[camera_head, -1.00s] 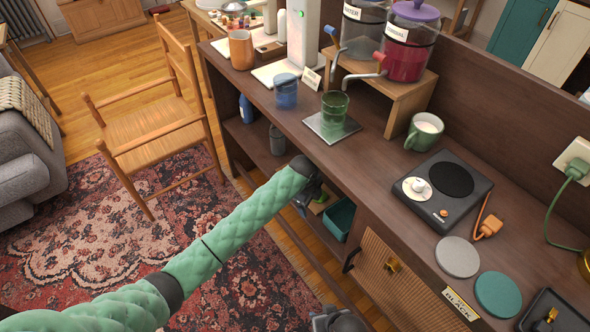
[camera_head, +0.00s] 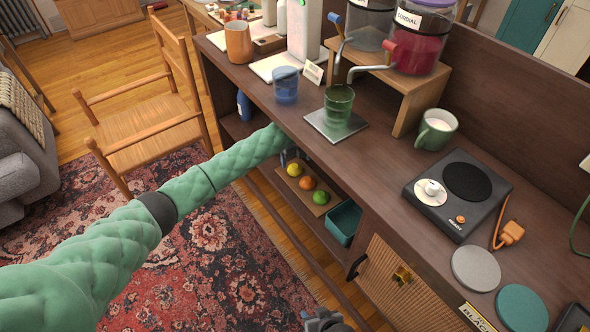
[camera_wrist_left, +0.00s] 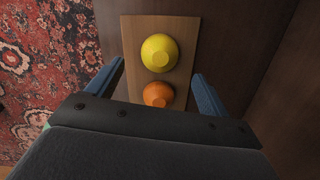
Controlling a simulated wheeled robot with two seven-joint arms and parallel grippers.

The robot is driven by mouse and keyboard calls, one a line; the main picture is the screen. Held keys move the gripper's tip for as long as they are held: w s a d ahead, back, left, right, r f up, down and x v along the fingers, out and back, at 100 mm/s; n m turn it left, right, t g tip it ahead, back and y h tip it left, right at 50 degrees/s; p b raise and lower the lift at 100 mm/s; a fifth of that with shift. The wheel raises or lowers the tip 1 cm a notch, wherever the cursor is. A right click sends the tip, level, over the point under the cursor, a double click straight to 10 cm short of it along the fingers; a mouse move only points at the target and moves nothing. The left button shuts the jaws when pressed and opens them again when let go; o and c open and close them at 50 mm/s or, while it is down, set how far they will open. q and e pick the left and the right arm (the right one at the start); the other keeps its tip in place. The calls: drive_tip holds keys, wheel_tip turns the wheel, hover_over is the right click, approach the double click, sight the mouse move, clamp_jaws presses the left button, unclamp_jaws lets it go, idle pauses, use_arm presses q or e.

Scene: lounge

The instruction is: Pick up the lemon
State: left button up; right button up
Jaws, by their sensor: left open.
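The yellow lemon (camera_head: 294,169) lies on a small wooden board (camera_head: 282,179) on the shelf under the counter. An orange (camera_head: 306,183) and a green lime (camera_head: 320,197) lie in a row beside it. In the left wrist view the lemon (camera_wrist_left: 159,53) is centred just ahead of my open left fingertips, and the orange (camera_wrist_left: 158,95) shows between the fingers. My left gripper (camera_wrist_left: 159,72) is empty. In the head view it is mostly hidden by my forearm and the counter edge. My right gripper (camera_head: 326,322) barely shows at the bottom edge.
The counter (camera_head: 385,165) overhangs the shelf closely above my left arm. A teal bin (camera_head: 344,222) stands right of the fruit, and a blue bottle (camera_head: 244,106) stands to the left. Glasses, a green mug (camera_head: 436,129) and a hot plate (camera_head: 458,195) stand on top.

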sight(295, 167)
use_arm(q)
drive_tip(key=shift+w+a+f, duration=0.1)
drive_tip(key=shift+w+f, duration=0.1)
drive_tip(key=shift+f, duration=1.1)
drive_tip(key=shift+w+a+f, duration=0.1)
drive_tip(key=shift+w+f, duration=0.1)
drive_tip(key=shift+f, duration=1.05)
drive_tip(key=c, duration=1.1)
